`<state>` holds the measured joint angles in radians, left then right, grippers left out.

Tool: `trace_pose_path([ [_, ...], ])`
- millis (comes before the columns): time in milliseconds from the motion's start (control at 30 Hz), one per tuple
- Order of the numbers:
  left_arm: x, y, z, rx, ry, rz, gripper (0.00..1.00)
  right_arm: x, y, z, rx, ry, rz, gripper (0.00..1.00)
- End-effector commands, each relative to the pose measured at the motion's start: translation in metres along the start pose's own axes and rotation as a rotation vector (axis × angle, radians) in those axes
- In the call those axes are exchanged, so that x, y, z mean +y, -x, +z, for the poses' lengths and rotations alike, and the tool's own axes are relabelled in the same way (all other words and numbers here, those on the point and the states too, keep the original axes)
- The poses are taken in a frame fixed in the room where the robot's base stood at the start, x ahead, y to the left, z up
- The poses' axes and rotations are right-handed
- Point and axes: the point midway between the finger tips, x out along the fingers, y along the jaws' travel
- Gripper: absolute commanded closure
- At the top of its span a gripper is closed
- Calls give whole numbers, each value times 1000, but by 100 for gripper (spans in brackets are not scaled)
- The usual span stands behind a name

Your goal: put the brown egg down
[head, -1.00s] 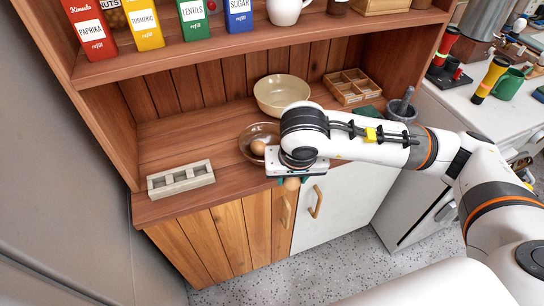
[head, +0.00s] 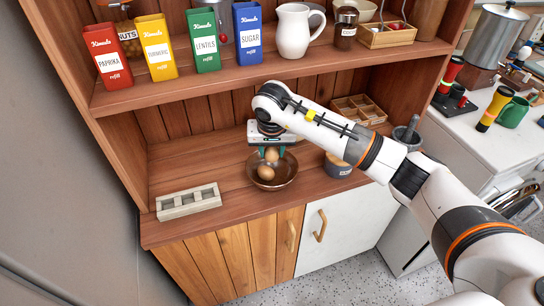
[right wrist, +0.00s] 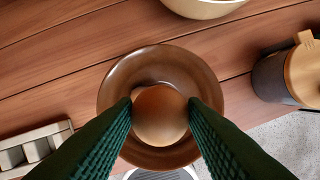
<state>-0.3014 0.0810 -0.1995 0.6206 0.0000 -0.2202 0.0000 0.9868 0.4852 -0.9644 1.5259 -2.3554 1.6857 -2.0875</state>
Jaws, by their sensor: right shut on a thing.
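My right gripper (head: 271,152) is shut on the brown egg (head: 271,155) and holds it over the brown bowl (head: 289,180) on the wooden counter. In the right wrist view the egg (right wrist: 160,116) sits between the two green fingertips (right wrist: 160,108), with the bowl's rim (right wrist: 112,92) around it. A second egg (head: 265,172) lies in the bowl, just below the held one. In the wrist view it is mostly hidden behind the held egg. I cannot tell whether the two eggs touch. My left gripper is not in view.
A grey egg rack (head: 188,202) stands left of the bowl, with bare counter between. A lidded pot (head: 337,169) is to the right. A cream bowl (right wrist: 205,6) is behind. The shelf above (head: 200,90) holds boxes and a white jug (head: 296,30).

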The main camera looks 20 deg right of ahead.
Motion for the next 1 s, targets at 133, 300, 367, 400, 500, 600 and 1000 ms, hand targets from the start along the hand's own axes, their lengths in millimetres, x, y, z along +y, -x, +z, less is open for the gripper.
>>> trace_pose_path([
  [133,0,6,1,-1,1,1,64,0,-18,-7,7,-2,-1,70],
  [300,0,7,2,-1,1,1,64,0,-31,-10,2,-1,0,70],
  [367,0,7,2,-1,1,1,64,0,-31,-9,1,-1,0,70],
  [400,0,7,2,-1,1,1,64,0,-31,-9,1,-1,0,70],
  [500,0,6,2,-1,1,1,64,0,-32,-10,1,-1,-1,70],
  [600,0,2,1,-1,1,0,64,-1,-36,-11,1,0,-1,70],
  [1000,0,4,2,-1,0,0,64,0,-34,-10,1,0,-1,40],
])
